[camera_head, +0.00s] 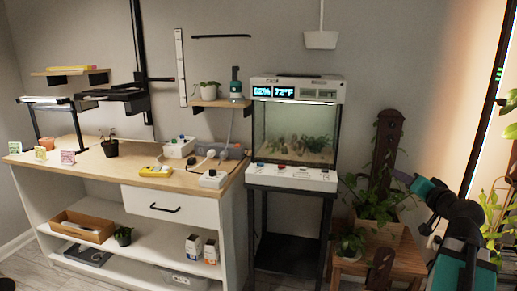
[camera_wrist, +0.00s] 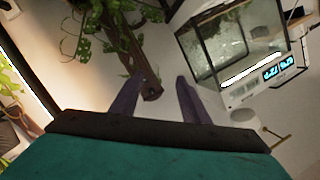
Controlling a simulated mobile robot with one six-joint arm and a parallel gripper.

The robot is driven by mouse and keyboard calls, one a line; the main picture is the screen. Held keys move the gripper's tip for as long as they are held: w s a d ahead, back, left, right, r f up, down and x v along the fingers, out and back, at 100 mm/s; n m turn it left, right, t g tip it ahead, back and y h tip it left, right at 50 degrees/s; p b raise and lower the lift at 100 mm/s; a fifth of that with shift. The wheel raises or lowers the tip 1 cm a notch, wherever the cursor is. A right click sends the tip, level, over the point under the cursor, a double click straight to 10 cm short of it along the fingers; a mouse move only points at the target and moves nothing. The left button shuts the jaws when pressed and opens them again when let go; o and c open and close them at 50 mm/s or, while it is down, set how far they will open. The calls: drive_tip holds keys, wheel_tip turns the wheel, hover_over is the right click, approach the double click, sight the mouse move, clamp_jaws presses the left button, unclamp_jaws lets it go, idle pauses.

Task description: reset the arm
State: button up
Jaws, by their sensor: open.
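My gripper (camera_wrist: 159,79) is open in the wrist view, with two dark fingers apart and nothing between them. In the head view my gripper (camera_head: 396,173) is at the right, on the teal and black arm. It points left in front of a dark wooden plant post (camera_head: 387,140); whether it touches the post cannot be told. The post and its leaves also show beyond the fingers in the wrist view (camera_wrist: 128,45), where the scene is turned. Part of my arm runs off the lower right of the head view.
A glass terrarium (camera_head: 298,133) stands on a dark frame left of the gripper. A climbing plant (camera_head: 372,200) stands on a wooden stool (camera_head: 350,262) below it. More leafy plants (camera_head: 495,205) crowd the right edge. A wooden workbench (camera_head: 115,168) stands at the left.

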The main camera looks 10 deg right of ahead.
drive_tip(key=w+a+f+n+g+y+p, duration=0.1)
drive_tip(key=w+a+f+g+y+p, duration=0.2)
drive_tip(key=a+f, duration=0.65)
drive_tip(key=w+a+f+n+g+y+p, duration=0.1)
drive_tip(key=w+a+f+y+p, duration=0.15)
drive_tip(key=w+a+f, duration=0.45)
drive_tip(key=s+a+f+n+g+y+p, duration=0.1)
drive_tip(key=s+a+f+g+p, duration=0.25)
drive_tip(key=a+f, duration=0.6)
drive_tip(key=s+a+f+n+g+p, duration=0.25)
drive_tip(key=s+a+f, duration=0.25)
drive_tip(key=a+f, duration=0.4)
drive_tip(key=s+a+f+n+g+p, duration=0.1)
drive_tip(key=s+a+f+g+p, duration=0.3)
drive_tip(key=s+f, duration=0.5)
drive_tip(key=s+a+f+n+g+p, duration=0.1)
drive_tip(key=s+a+f+g, duration=0.2)
drive_tip(key=s+a+f, duration=0.6)
drive_tip(key=s+d+g+h, duration=0.1)
drive_tip(key=s+d, duration=0.2)
drive_tip(key=s, duration=0.3)
drive_tip(key=s+d+n+g+h+p, duration=0.1)
drive_tip(key=s+d+g+h, duration=0.1)
drive_tip(key=s, duration=0.4)
drive_tip(key=s+d+f+g+h, duration=0.1)
drive_tip(key=s+d, duration=0.2)
drive_tip(key=s, duration=0.3)
drive_tip(key=shift+d, duration=0.4)
